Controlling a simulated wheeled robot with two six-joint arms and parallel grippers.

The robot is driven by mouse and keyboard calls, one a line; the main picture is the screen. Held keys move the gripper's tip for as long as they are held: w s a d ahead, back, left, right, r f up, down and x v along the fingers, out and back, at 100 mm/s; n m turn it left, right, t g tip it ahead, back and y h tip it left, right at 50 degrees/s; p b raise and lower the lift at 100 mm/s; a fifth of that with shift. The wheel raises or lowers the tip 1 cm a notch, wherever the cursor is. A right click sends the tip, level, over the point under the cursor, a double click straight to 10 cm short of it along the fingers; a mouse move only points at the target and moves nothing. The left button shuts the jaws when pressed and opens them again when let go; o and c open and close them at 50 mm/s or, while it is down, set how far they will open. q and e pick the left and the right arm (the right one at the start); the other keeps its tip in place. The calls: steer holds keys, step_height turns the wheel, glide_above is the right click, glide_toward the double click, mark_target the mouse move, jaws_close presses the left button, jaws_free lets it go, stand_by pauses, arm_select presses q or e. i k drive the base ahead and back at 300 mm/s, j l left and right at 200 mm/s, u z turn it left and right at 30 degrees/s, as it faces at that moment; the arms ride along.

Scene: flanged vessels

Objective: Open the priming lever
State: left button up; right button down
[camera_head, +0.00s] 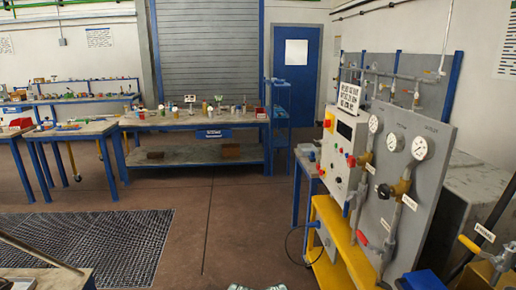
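No label that I can read names the priming lever. I cannot tell which is the priming lever. The grey upright panel (425,165) carries round white gauges, brass valves and pipes.
A control box (340,150) with buttons stands beside the panel above a yellow frame (335,235). A workbench (190,120) with small items stands at the back. A floor grating (90,245) lies at left. The middle floor is clear. A blue door (296,75) is behind.

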mark_target(472, 247)
steer(key=z, duration=2.5)
steer(key=j+z, duration=0.85)
steer(key=k+j+z, duration=0.15)
steer(key=j+z, duration=0.25)
steer(key=k+j, duration=0.15)
steer(key=j, duration=0.2)
steer(key=k+j+z, duration=0.1)
steer(key=j, duration=0.3)
steer(key=k+j, duration=0.2)
steer(key=j, duration=0.15)
steer(key=k+j+z, duration=0.1)
steer(key=j, duration=0.25)
steer(key=k, duration=0.05)
